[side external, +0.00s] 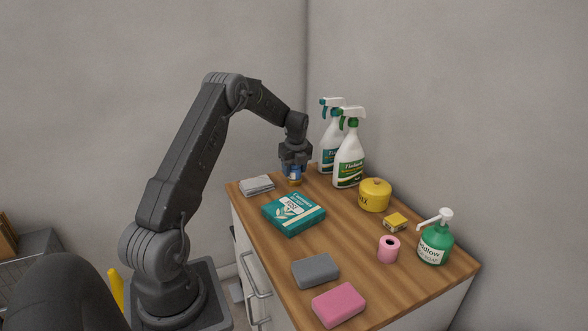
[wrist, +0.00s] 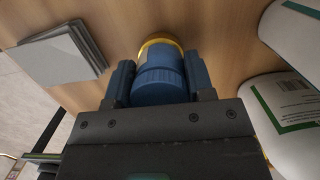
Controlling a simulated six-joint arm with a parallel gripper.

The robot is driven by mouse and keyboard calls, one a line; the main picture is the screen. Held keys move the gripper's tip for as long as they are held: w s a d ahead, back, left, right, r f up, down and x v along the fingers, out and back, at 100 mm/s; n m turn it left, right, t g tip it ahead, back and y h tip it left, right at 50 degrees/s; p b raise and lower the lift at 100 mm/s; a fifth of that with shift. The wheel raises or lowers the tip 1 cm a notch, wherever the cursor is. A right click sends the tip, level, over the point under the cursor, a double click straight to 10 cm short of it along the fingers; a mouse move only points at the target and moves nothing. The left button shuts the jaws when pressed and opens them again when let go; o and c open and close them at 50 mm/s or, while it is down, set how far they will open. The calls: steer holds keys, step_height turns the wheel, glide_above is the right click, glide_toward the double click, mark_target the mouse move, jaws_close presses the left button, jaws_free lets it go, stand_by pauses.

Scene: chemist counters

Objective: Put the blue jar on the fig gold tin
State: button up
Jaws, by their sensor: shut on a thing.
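My gripper (side external: 294,165) hangs over the far left part of the wooden counter, shut on the blue jar (side external: 292,171). In the wrist view the jar (wrist: 160,82) is between the two fingers, its ribbed blue lid toward me. Directly below the jar is a small gold thing, probably the gold tin (side external: 294,183); its gold edge (wrist: 160,41) shows past the jar in the wrist view. No writing on it is readable. The jar looks upright and in line with it. I cannot tell whether the two touch or a thin gap is left.
Two spray bottles (side external: 348,163) stand close to the right of my gripper. A folded grey cloth (side external: 257,186) lies to the left, a teal box (side external: 293,213) in front. A yellow lidded tin (side external: 375,195), small yellow box (side external: 396,222), pink roll (side external: 389,249) and green pump bottle (side external: 435,244) stand right.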

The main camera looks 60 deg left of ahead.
steer(key=shift+f, duration=0.15)
steer(key=o, duration=0.9)
